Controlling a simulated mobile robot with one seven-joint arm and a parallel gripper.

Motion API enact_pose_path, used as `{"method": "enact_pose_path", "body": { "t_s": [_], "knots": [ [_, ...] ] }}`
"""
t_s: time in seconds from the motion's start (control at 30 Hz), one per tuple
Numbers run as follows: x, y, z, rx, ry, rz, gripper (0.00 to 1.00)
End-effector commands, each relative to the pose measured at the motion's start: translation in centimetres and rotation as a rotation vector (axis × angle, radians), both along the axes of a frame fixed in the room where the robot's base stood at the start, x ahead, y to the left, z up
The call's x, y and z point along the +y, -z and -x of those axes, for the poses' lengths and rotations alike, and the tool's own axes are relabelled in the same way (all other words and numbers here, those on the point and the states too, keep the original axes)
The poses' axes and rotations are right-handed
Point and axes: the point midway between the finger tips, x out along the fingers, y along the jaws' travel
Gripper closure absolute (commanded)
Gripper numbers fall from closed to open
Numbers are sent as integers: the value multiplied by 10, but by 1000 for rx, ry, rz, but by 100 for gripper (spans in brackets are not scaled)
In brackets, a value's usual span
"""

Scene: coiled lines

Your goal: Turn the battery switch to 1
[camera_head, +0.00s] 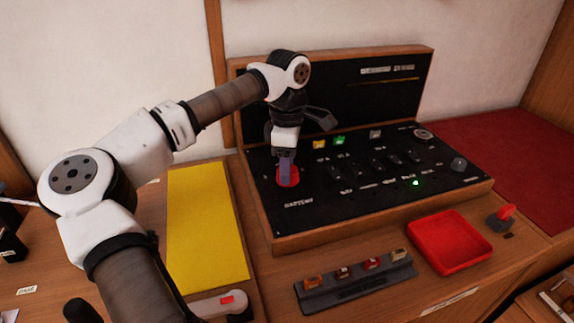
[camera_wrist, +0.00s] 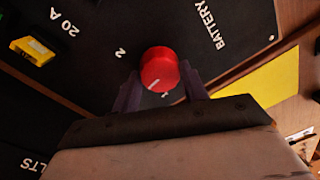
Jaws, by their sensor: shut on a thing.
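The battery switch is a round red knob (camera_head: 280,181) at the left end of the black panel (camera_head: 335,215), above the BATTERY label. My gripper (camera_head: 286,164) points down over it, with its fingers at the knob. In the wrist view the red knob (camera_wrist: 159,69) sits between the two fingers of my gripper (camera_wrist: 160,76), which are shut on its sides. A short white line on the knob's face points toward the bottom left of that view. A white "2" is printed on the panel to the knob's upper left. I cannot make out a "1"; my gripper hides part of the panel.
A green light (camera_head: 416,183) glows on the panel among several small switches. A yellow sheet (camera_head: 205,225) lies left of the panel. In front are a rack of fuses (camera_head: 355,285), a red tray (camera_head: 413,238) and a red-handled lever (camera_head: 506,212).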

Motion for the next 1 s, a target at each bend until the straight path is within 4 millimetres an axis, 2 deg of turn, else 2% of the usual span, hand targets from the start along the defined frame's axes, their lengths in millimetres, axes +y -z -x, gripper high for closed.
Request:
{"method": "enact_pose_path", "body": {
  "t_s": [0.7,1.0],
  "knots": [
    [1,0,1,-1,-644,1,79],
    [1,0,1,-2,-832,1,79]
  ]
}}
